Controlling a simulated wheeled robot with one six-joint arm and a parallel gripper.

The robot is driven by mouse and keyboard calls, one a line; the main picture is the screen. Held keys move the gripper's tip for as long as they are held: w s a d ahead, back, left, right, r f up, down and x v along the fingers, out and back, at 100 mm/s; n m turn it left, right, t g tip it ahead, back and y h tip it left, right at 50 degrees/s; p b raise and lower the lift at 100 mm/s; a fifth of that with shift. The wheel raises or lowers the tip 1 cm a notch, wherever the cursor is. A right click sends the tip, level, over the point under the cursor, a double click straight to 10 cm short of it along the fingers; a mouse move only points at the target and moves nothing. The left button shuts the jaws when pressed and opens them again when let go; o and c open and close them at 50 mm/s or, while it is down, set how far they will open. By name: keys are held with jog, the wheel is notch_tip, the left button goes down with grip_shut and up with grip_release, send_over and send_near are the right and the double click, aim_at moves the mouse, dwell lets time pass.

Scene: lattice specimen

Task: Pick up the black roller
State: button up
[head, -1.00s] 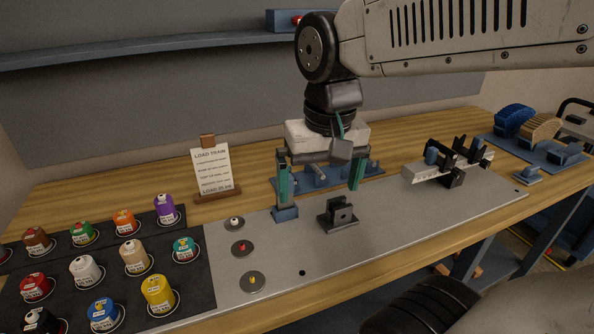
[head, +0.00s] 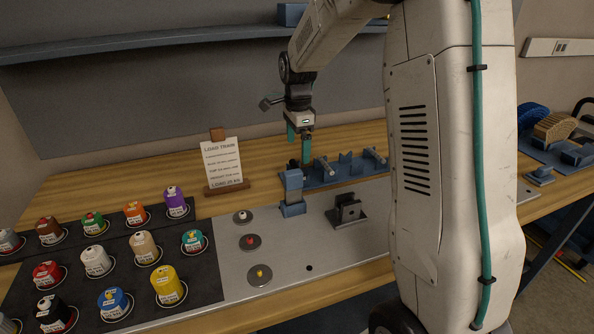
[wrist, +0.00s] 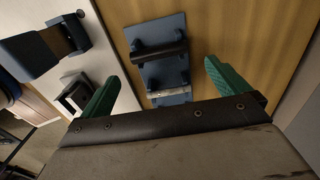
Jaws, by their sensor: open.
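The black roller (wrist: 160,52) lies across a blue rack (wrist: 178,22) in the wrist view, ahead of my fingertips. A silver roller (wrist: 168,92) lies on the same rack, nearer my gripper. My gripper (head: 299,143) is above the rack's left end, green fingers pointing down. In the wrist view my gripper (wrist: 162,75) is open and empty, with both rollers seen between its fingers.
A blue post (head: 293,190) and a dark bracket (head: 346,212) stand on the grey plate (head: 300,250) in front of the rack. Several coloured spools fill the dark mat (head: 205,285) at left. A sign (head: 223,165) stands behind. My arm hides the plate's right part.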

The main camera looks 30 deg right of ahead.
aim_at(297, 166)
notch_tip(297, 166, down, 6)
jog(key=shift+a+f, duration=0.1)
jog(key=shift+f, duration=0.05)
jog(key=c, duration=1)
